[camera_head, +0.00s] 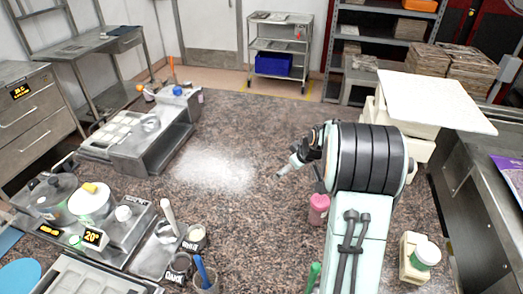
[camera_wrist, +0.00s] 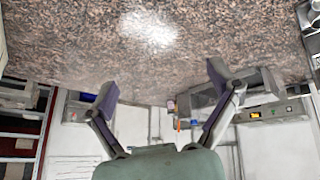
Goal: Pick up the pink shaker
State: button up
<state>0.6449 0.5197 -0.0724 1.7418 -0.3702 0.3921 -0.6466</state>
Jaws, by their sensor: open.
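The pink shaker (camera_head: 319,209) stands upright on the speckled brown counter in the head view, close to the left side of my arm. My arm partly overlaps the area beside it. My gripper (camera_head: 284,172) is above the counter, up and to the left of the shaker in the picture, pointing away from it. In the wrist view my gripper (camera_wrist: 163,80) has its two fingers spread wide with nothing between them. I cannot make out the shaker in the wrist view.
A pale powder patch (camera_head: 213,171) lies on the otherwise clear middle counter. Dark cups (camera_head: 194,238) and a pot with a blue handle (camera_head: 205,276) stand front left. A white-lidded jar (camera_head: 426,254) is right of my arm. A big white board (camera_head: 435,98) stands behind it.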

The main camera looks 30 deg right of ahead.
aim_at(317, 207)
jog(key=s+d+f+m, duration=0.1)
jog(key=s+d+f, duration=0.1)
jog(key=f, duration=0.1)
jog(key=s+d+f+m+g, duration=0.1)
jog(key=s+d+f, duration=0.4)
jog(key=f, duration=0.2)
jog(key=shift+s+d+f+m+g, duration=0.1)
jog(key=shift+s+d+m+g, duration=0.1)
jog(key=shift+m+g, duration=0.15)
jog(key=x, duration=0.6)
jog(key=shift+a+f, duration=0.1)
jog(key=shift+a, duration=0.05)
jog(key=c, duration=1.2)
